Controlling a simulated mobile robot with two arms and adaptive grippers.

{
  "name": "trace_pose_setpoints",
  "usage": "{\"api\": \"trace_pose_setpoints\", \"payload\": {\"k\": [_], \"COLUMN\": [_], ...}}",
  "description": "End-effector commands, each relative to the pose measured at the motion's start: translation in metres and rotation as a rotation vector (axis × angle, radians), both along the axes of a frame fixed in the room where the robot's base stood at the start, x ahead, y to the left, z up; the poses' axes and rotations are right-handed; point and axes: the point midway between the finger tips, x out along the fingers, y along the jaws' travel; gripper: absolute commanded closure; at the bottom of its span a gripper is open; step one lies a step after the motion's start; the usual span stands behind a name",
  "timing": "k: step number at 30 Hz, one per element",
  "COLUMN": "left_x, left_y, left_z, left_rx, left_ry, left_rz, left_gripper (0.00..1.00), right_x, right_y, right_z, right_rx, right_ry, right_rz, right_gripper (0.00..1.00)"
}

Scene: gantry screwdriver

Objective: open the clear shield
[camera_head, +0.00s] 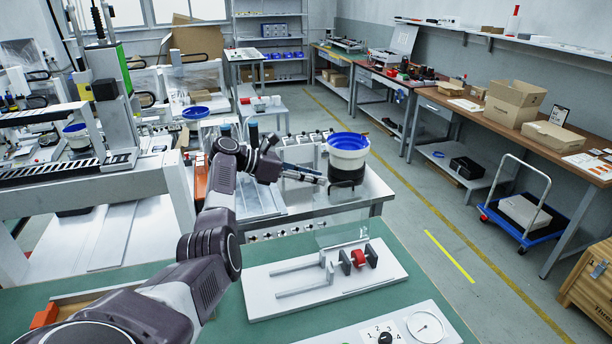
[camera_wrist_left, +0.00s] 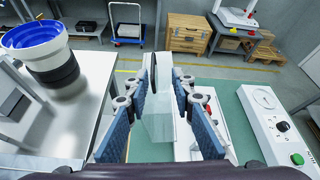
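The clear shield (camera_head: 342,236) is a see-through panel standing over a white fixture base (camera_head: 372,282) on the green table. A red part between dark pieces (camera_head: 358,257) sits on the base by the shield. My left gripper (camera_head: 322,181) is above and behind the shield in the head view. In the left wrist view, the fingers of my left gripper (camera_wrist_left: 166,82) are spread, with a pale, see-through panel, seemingly the shield (camera_wrist_left: 160,125), showing beyond and between them. I cannot tell whether they touch it. My right gripper is not in view.
A white panel with a dial (camera_head: 425,326) and a knob lies at the table's front; the wrist view shows its green button (camera_wrist_left: 297,159). A blue-rimmed bowl feeder (camera_head: 348,150) stands on the bench behind the left gripper. Green tabletop is clear right of the base.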

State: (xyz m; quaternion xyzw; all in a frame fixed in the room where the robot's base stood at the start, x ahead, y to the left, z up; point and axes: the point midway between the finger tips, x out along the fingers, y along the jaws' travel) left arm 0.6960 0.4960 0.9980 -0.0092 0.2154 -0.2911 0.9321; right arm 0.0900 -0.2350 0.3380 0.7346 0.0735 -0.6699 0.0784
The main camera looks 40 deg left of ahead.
Motion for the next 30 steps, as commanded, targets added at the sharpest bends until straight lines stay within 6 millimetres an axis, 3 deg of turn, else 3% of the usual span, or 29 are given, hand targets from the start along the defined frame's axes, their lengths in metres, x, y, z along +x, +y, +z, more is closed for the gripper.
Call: {"api": "trace_pose_setpoints", "payload": {"k": [7,25,30], "left_x": [-0.018,-0.020,-0.020], "left_y": [0.013,0.015,0.015], "left_z": [0.009,0.011,0.034], "left_rx": [-0.001,-0.001,-0.001], "left_ry": [0.001,0.001,-0.001], "left_rz": [-0.001,-0.001,0.000], "left_gripper": [0.77,0.77,0.77], "right_x": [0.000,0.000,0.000], "right_y": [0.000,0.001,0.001], "right_z": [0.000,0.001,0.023], "right_rx": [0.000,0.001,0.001], "right_ry": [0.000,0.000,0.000], "right_rz": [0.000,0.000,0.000], "right_gripper": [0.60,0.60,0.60]}}
